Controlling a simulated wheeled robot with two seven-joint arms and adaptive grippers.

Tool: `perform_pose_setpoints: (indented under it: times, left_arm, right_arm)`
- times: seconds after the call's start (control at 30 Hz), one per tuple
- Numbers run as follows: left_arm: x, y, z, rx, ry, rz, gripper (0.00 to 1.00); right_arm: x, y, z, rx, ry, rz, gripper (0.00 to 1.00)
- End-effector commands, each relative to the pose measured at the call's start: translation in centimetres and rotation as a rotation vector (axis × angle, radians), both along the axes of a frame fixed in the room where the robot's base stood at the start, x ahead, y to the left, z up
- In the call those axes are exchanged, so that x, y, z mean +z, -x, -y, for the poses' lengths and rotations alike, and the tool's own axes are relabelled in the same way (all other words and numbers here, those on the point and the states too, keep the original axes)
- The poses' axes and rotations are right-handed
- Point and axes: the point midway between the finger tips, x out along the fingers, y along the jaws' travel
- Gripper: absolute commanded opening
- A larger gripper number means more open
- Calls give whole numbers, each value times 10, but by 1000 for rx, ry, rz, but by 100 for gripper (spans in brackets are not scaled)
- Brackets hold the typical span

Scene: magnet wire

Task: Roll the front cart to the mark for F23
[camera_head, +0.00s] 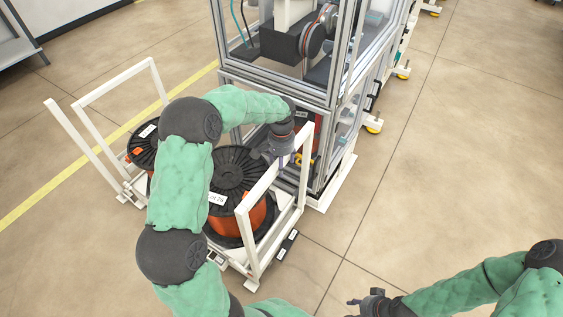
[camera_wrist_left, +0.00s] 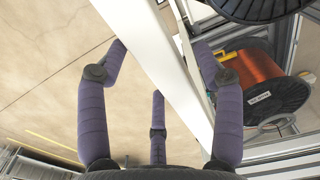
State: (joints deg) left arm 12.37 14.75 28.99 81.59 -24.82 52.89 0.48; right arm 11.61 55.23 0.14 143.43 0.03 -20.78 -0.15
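The nearest cart is a white-framed cart (camera_head: 262,190) carrying a black-flanged spool of copper-coloured wire (camera_head: 252,217) with a white label. My left gripper (camera_head: 284,158) is at this cart's upright frame. In the left wrist view its purple fingers (camera_wrist_left: 158,75) are spread on both sides of a white bar (camera_wrist_left: 168,75), looking open; contact is unclear. My right gripper (camera_head: 367,301) is low at the bottom, away from the cart; its finger state is unclear. A small dark plate with a white label (camera_head: 287,245) lies beside the cart; I cannot read F23 on it.
A second white cart frame (camera_head: 88,115) with another spool (camera_head: 143,143) stands behind my left arm. A metal-framed machine (camera_head: 330,95) stands directly beyond the nearest cart. A yellow floor line (camera_head: 60,180) runs at left. The floor at right (camera_head: 470,150) is clear.

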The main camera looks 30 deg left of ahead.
Motion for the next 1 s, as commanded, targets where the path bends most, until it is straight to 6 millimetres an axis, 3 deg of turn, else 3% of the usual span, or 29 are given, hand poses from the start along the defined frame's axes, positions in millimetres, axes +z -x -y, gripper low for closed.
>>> perform_pose_setpoints:
  times: [0.03,0.2,0.23,0.37,0.6,0.8,0.83,0.9,1.0]
  left_arm:
    - [0,0,0,0,0,0,53]
    - [0,0,0,0,0,0,5]
    - [0,0,0,0,0,0,0]
    - [0,0,1,-1,0,0,0]
    - [0,1,21,-1,5,-2,0]
    - [-1,2,21,-3,6,-4,0]
    - [-1,2,21,-3,5,-4,49]
    - [-1,2,20,-2,4,-4,67]
    - [-1,1,19,-1,3,-3,67]
  right_arm:
    - [0,0,0,0,0,0,40]
    - [0,0,0,0,0,0,40]
    - [0,0,0,0,0,0,40]
    - [1,0,0,0,0,0,40]
    - [10,0,0,0,0,0,40]
    - [9,0,0,0,0,0,40]
    - [9,0,0,0,0,0,40]
    - [9,0,0,0,0,0,40]
    - [9,0,0,0,0,0,40]
